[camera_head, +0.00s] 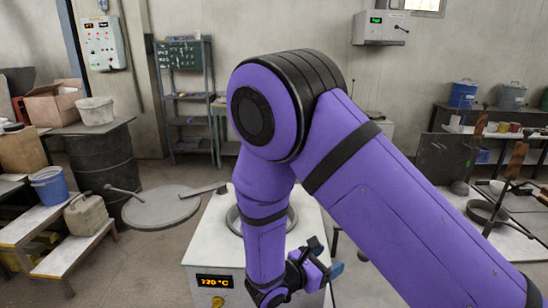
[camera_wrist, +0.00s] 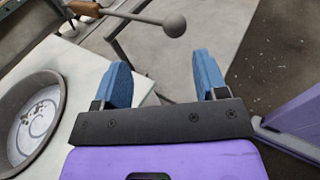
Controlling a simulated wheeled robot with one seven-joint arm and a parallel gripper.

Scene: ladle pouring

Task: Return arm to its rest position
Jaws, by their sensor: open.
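My gripper (camera_head: 326,258) hangs at the end of my purple arm, beside the right side of a white furnace box (camera_head: 212,255) in the head view. In the wrist view my gripper (camera_wrist: 161,62) shows two blue fingers spread apart with nothing between them. A ladle-like tool (camera_wrist: 174,25) with a wooden handle, a thin rod and a rounded grey end lies beyond the fingers, apart from them. My arm hides part of the furnace in the head view.
A round grey lid (camera_head: 160,208) is left of the furnace. A dark barrel (camera_head: 105,165), a blue bucket (camera_head: 49,186) and a jerrycan (camera_head: 86,214) stand further left. A bench with pans (camera_head: 487,211) is at the right. Some floor is open at the front left.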

